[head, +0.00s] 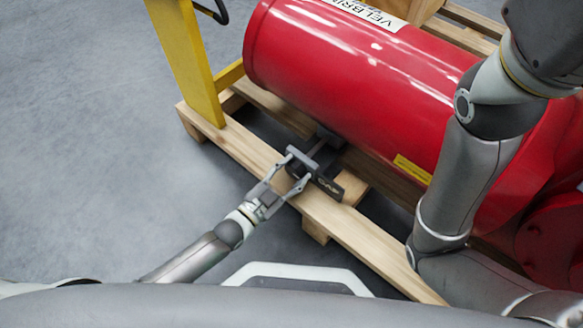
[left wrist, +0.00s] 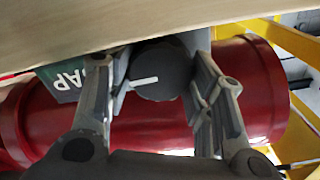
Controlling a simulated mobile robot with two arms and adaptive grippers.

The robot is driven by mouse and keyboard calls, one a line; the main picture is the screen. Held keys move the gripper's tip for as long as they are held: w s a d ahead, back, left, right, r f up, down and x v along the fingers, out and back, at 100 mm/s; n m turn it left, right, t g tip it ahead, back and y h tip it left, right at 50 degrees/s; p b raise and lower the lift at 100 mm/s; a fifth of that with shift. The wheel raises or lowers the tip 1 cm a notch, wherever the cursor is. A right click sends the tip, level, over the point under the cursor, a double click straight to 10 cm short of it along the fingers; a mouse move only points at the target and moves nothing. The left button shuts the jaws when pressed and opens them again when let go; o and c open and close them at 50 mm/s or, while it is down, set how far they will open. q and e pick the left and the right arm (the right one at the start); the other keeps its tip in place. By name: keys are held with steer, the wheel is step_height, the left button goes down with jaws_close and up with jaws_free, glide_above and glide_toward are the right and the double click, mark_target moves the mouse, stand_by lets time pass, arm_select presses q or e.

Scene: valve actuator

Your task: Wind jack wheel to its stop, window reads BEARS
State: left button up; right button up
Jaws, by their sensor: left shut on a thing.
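My left gripper (head: 298,168) is shut on the jack wheel at the pallet's near edge, below the red cylinder. In the left wrist view its fingers (left wrist: 158,84) stand on either side of the dark round wheel (left wrist: 172,62), which has a white line mark on its face. My right gripper is out of view; only the right arm shows.
The big red valve actuator (head: 345,80) lies on a wooden pallet (head: 345,239). A yellow frame post (head: 185,60) stands at the left end. My right arm crosses the right side, in front of the actuator. The grey floor at left is clear.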

arm_select(q)
steer(key=shift+m, duration=0.3)
steer(key=o, duration=1)
steer(key=v, duration=1.2)
